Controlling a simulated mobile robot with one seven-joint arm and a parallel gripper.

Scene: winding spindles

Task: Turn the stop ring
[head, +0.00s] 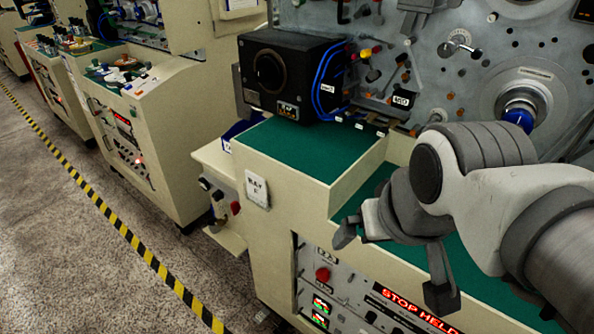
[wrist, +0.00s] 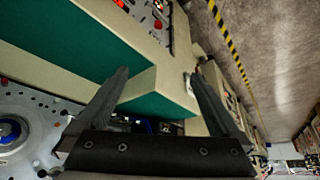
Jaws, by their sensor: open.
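A red round knob (head: 323,274) sits on the front control panel (head: 345,300) of the near machine. I cannot tell for sure whether it is the stop ring. A red lit display (head: 420,308) on the same panel reads "STOP HELD", partly covered by my gripper. My gripper (head: 395,262) is open and empty, above and to the right of the knob, apart from it. In the wrist view my gripper's two fingers (wrist: 160,80) are spread with nothing between them. The panel (wrist: 150,22) shows at the top edge there, partly cut off.
A green-topped ledge (head: 300,155) with a raised step lies beside my gripper. A black box with a round lens-like opening (head: 285,75) stands on it. A blue-centred spindle (head: 520,112) is behind my arm. Floor with striped tape (head: 120,225) lies left.

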